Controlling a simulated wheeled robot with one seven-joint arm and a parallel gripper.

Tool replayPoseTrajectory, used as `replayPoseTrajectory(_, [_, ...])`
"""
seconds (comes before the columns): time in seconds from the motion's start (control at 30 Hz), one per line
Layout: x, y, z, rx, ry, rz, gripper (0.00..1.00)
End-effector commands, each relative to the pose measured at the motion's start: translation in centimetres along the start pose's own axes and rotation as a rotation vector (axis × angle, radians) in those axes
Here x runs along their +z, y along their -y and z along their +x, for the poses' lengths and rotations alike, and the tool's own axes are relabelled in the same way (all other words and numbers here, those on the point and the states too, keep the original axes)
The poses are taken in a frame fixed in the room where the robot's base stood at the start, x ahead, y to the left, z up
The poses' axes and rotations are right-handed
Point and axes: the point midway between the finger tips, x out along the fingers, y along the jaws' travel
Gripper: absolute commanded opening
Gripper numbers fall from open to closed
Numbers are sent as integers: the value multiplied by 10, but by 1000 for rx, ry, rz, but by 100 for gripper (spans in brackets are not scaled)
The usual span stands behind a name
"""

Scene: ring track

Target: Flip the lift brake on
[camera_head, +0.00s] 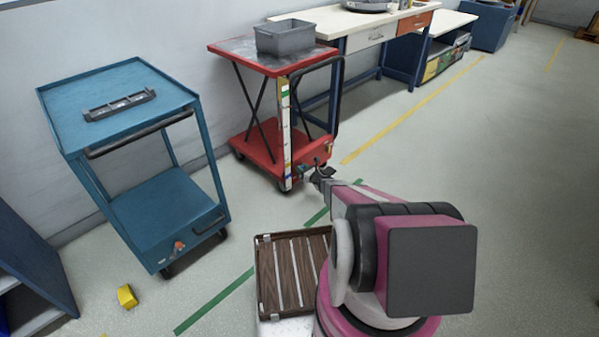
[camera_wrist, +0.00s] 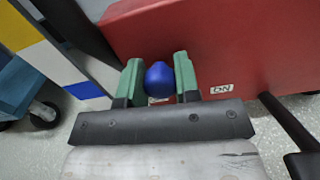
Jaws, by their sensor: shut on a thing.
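The red lift cart (camera_head: 262,150) stands by the wall, a grey bin on its top. My gripper (camera_head: 319,174) reaches low to the right end of its red base. In the wrist view, a blue round knob (camera_wrist: 159,80), seemingly the brake handle, sits between the green fingers of my gripper (camera_wrist: 158,72), which are shut on it. Behind it is the red base panel (camera_wrist: 225,45). A white ON label (camera_wrist: 221,89) is on the panel, right of the knob. The knob's stem is hidden.
A blue two-shelf cart (camera_head: 140,150) stands left of the lift. A white-topped workbench (camera_head: 350,22) is behind it. A yellow block (camera_head: 127,296) lies on the floor at lower left. The floor (camera_head: 480,150) to the right is clear.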

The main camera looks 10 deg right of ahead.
Motion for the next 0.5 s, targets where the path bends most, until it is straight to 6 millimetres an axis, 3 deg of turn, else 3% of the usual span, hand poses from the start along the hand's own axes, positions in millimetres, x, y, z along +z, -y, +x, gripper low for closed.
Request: replayPoseTrajectory(0.5, [3,39,0,0,1,440,0])
